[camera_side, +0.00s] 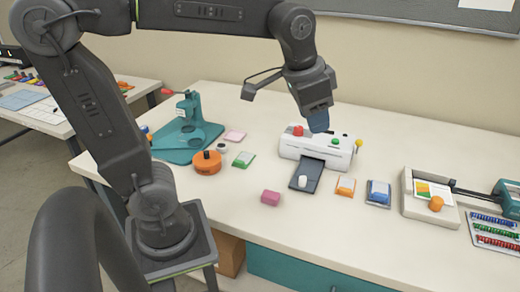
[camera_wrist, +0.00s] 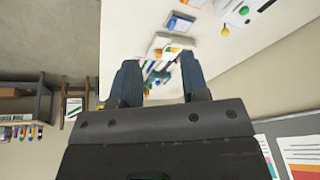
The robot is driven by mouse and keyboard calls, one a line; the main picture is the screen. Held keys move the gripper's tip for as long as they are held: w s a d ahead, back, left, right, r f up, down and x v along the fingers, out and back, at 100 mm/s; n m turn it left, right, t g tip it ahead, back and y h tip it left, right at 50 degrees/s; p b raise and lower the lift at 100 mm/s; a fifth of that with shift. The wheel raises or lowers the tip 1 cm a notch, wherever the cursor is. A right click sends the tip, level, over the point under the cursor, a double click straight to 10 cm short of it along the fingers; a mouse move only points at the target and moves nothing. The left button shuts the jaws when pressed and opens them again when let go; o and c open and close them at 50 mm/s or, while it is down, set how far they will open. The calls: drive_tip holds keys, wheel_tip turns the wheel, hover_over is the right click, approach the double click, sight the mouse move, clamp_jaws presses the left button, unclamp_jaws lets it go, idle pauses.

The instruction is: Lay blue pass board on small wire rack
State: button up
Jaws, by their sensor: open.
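The blue pass board (camera_side: 378,192) appears to be the small blue piece with a pale patch, lying on the white table right of an orange-and-white piece. It also seems to show in the wrist view (camera_wrist: 180,22). My gripper (camera_side: 318,124) is open and empty, its blue fingers pointing down above the white laminator, left of and higher than the blue board. In the wrist view my gripper (camera_wrist: 159,62) has its fingers apart with nothing between them. I cannot identify a small wire rack for certain; a pale rack with coloured rows (camera_side: 495,232) lies at the far right.
The white laminator (camera_side: 318,148) has a dark tray (camera_side: 306,176) in front. A paper trimmer (camera_side: 430,198) stands right; a teal punch (camera_side: 188,130) and orange round thing (camera_side: 207,163) stand left. A pink block (camera_side: 270,198) lies near the front.

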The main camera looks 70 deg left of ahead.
drive_tip(key=s+f+n+t, duration=0.1)
drive_tip(key=s+f, duration=0.4)
drive_tip(key=s, duration=0.5)
drive_tip(key=shift+s+f+n+t, duration=0.25)
drive_tip(key=shift+s+n+t, duration=0.15)
drive_tip(key=shift+n, duration=0.3)
drive_tip(key=shift+w, duration=0.1)
